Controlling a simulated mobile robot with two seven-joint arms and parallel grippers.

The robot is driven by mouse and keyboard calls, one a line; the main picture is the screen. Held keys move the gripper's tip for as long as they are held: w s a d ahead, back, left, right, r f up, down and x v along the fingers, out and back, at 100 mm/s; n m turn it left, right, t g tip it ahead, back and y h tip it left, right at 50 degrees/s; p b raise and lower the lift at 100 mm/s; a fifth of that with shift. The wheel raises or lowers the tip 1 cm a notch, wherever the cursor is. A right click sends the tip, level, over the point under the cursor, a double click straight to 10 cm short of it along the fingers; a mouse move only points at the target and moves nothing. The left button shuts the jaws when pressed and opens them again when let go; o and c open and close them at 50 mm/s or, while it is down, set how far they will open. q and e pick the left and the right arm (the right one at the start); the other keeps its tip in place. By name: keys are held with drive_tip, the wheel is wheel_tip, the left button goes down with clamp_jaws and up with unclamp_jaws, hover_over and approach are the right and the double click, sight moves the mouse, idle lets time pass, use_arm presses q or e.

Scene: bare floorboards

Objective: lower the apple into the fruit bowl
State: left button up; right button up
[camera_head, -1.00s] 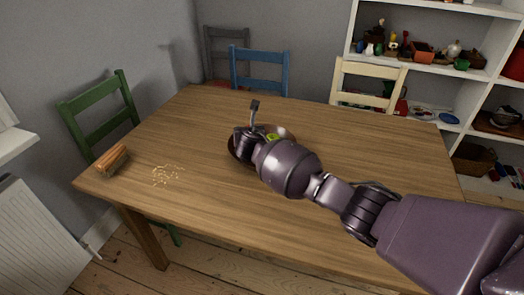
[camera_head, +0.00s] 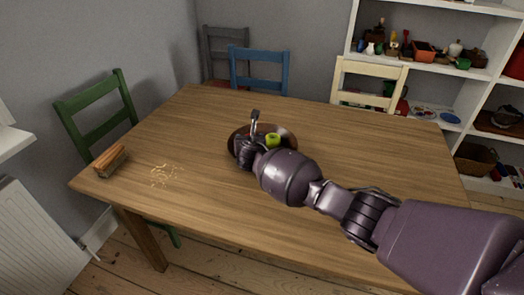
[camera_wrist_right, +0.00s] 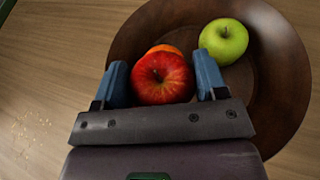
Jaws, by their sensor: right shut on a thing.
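My right gripper (camera_wrist_right: 164,84) is shut on a red apple (camera_wrist_right: 162,78), with one blue finger on each side of it. The dark brown fruit bowl (camera_wrist_right: 283,92) is beneath and beyond it in the right wrist view. A green apple (camera_wrist_right: 223,41) lies in the bowl. An orange fruit (camera_wrist_right: 165,49) shows just behind the red apple, mostly hidden by it. In the head view my right gripper (camera_head: 247,150) is at the left side of the bowl (camera_head: 289,134), and the green apple (camera_head: 273,140) shows; the red apple is hidden. My left gripper is not in view.
The bowl stands on a wooden table (camera_head: 360,140) with clear room around it. A wooden brush (camera_head: 110,160) and scattered crumbs (camera_head: 165,175) are at the table's left. Green, blue and cream chairs surround it; white shelves stand behind.

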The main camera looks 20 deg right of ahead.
drive_tip(key=shift+f, duration=0.45)
idle(1.0)
drive_tip(key=o, duration=1)
